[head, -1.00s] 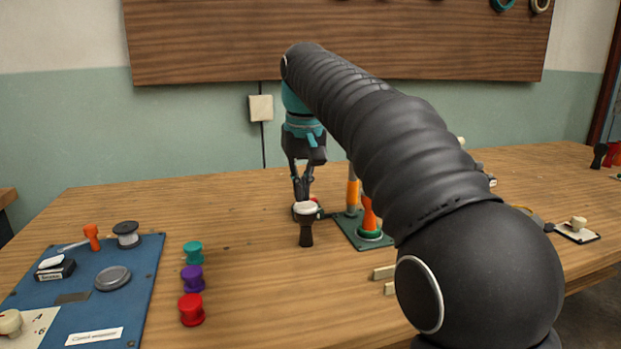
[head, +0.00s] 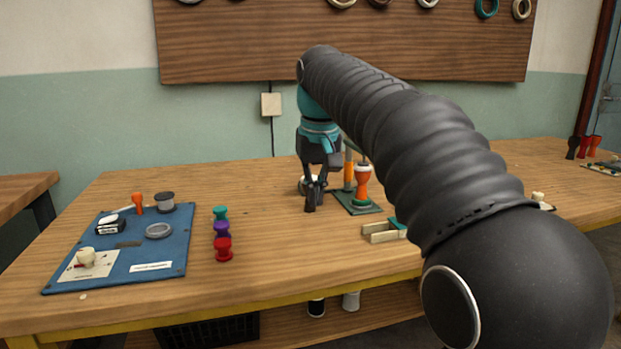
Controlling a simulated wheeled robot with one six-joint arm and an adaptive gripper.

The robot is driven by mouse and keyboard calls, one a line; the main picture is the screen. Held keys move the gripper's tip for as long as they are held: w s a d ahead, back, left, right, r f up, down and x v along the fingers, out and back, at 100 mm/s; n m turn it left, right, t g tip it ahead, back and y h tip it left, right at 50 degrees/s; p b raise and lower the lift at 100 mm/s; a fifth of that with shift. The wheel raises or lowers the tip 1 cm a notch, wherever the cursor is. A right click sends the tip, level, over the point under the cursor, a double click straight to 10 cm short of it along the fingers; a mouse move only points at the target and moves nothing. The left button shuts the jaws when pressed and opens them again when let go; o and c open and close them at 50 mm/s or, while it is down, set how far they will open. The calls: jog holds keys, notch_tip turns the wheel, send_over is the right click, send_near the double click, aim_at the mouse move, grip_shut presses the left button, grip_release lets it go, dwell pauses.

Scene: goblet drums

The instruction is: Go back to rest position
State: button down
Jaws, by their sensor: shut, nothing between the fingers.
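My gripper (head: 314,196) points down over the middle of the table, with its fingers together and nothing visible between them. A black goblet drum with a white head is mostly hidden behind the fingers; I cannot tell whether they touch it. An orange goblet drum (head: 362,186) stands upright on a green board (head: 352,207), just right of the gripper. My dark ribbed arm crosses the right half of the view and hides part of the table.
Small teal (head: 220,213), purple (head: 222,229) and red (head: 223,249) drums stand in a row beside a blue board (head: 176,255). Wooden strips (head: 383,233) lie right of centre. Black and red drums (head: 588,147) stand far right.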

jog(key=s+d+f+m+t, duration=0.2)
jog(key=s+d+f, duration=0.3)
jog(key=s+d, duration=0.65)
jog(key=s+d+f+m+t, duration=0.1)
jog(key=s+d+f, duration=0.2)
jog(key=s+f, duration=1.1)
jog(key=shift+s+d+t+h, duration=0.2)
jog(key=shift+s+t+h, duration=0.1)
jog(key=shift+s, duration=0.45)
